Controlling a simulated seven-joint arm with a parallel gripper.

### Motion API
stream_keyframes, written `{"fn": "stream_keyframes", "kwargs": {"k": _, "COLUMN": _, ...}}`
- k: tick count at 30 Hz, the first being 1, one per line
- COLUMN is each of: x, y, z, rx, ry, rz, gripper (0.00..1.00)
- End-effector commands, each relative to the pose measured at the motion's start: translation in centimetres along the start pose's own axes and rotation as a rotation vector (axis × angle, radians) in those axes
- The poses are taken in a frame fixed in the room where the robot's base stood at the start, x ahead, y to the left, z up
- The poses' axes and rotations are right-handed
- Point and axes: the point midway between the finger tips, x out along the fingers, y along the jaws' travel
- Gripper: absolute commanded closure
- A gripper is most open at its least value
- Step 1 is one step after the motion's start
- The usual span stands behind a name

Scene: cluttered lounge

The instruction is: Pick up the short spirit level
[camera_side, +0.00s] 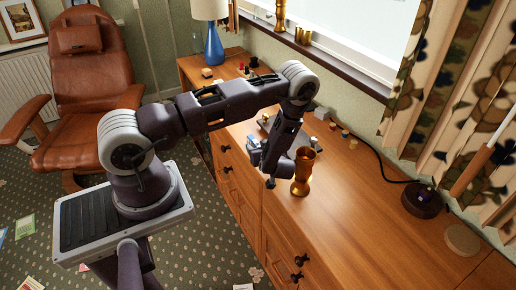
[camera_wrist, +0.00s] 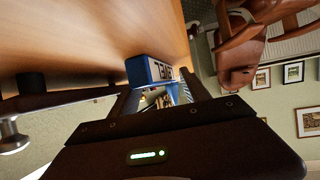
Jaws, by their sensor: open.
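A small blue block with a white lettered face, which looks like the short spirit level (camera_wrist: 150,70), shows in the wrist view just beyond my gripper (camera_wrist: 158,97). It lies at the wooden surface, in line with the gap between my fingers. My gripper is open, and I cannot tell whether a finger touches the block. In the side view my gripper (camera_side: 262,169) points down low over the front edge of the wooden sideboard (camera_side: 380,230). The level cannot be made out clearly there; my arm covers part of that area.
A gold vase (camera_side: 302,172) stands close to the right of my gripper. Several small items lie behind it. A blue lamp (camera_side: 214,47) stands at the far end, and a dark round device (camera_side: 422,201) with a cable at right. The sideboard's right front is clear.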

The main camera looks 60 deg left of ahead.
Motion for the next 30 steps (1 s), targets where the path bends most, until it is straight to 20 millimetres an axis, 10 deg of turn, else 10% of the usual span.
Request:
{"fn": "stream_keyframes", "kwargs": {"k": 4, "x": 0.0, "y": 0.0, "z": 0.0, "rx": 0.001, "ry": 0.0, "rz": 0.0, "gripper": 0.49}}
{"fn": "stream_keyframes", "kwargs": {"k": 12, "x": -0.1, "y": 0.0, "z": 0.0, "rx": 0.001, "ry": -0.001, "rz": 0.0, "gripper": 1.0}}
{"fn": "stream_keyframes", "kwargs": {"k": 23, "x": -0.2, "y": 0.0, "z": -0.3, "rx": 0.001, "ry": 0.0, "rz": 0.001, "gripper": 1.0}}
{"fn": "stream_keyframes", "kwargs": {"k": 30, "x": -2.1, "y": 0.1, "z": -4.3, "rx": -0.001, "ry": 0.001, "rz": 0.003, "gripper": 1.0}}
